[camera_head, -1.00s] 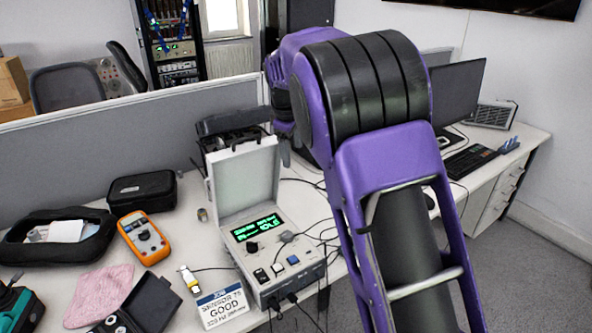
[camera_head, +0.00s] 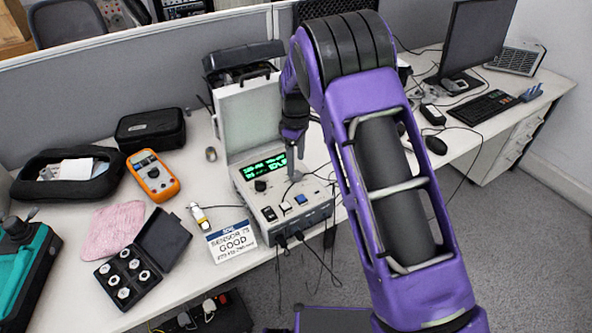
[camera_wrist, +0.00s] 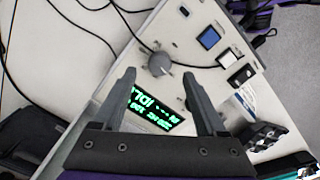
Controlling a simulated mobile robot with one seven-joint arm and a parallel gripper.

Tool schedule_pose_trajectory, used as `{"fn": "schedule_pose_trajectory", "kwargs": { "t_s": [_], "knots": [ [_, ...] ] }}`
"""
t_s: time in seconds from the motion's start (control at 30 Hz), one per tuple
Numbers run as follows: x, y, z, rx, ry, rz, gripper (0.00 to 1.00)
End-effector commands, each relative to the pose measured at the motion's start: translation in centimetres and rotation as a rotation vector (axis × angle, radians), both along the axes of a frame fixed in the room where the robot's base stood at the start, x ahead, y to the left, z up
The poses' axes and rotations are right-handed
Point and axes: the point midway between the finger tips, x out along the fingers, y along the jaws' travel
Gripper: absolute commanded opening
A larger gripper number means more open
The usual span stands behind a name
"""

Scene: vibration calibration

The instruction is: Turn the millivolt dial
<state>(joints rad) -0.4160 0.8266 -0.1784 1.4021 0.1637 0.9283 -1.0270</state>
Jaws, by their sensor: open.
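The calibration box (camera_head: 318,217) stands open on the desk with its lid raised and a green lit display (camera_head: 270,166). A grey round dial (camera_wrist: 158,63) shows in the wrist view, just past my fingertips and centred between them. My gripper (camera_wrist: 159,75) is open and empty, pointing down at it. A black knob (camera_head: 260,185) sits below the display. I cannot read which knob is labelled millivolt, nor tell whether my fingers touch the grey dial.
Square buttons (camera_wrist: 209,38) lie along the panel. A cable (camera_wrist: 195,66) runs beside the dial. The raised lid (camera_head: 248,118) stands behind. A "GOOD" card (camera_head: 231,241), an orange multimeter (camera_head: 153,176) and a case of round parts (camera_head: 128,277) lie left.

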Motion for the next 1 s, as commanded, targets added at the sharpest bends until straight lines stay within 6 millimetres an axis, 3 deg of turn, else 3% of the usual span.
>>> {"fn": "schedule_pose_trajectory", "kwargs": {
  "t_s": [0.1, 0.23, 0.63, 1.0],
  "knots": [
    [-0.1, 0.0, -2.1, -0.001, 0.003, 0.0, 0.74],
    [0.0, 0.0, -3.5, 0.0, 0.0, 0.001, 0.74],
    [0.0, 0.0, -4.1, 0.001, -0.001, 0.0, 0.74],
    [0.0, 0.0, -4.1, 0.001, -0.001, 0.0, 0.08]
  ]
}}
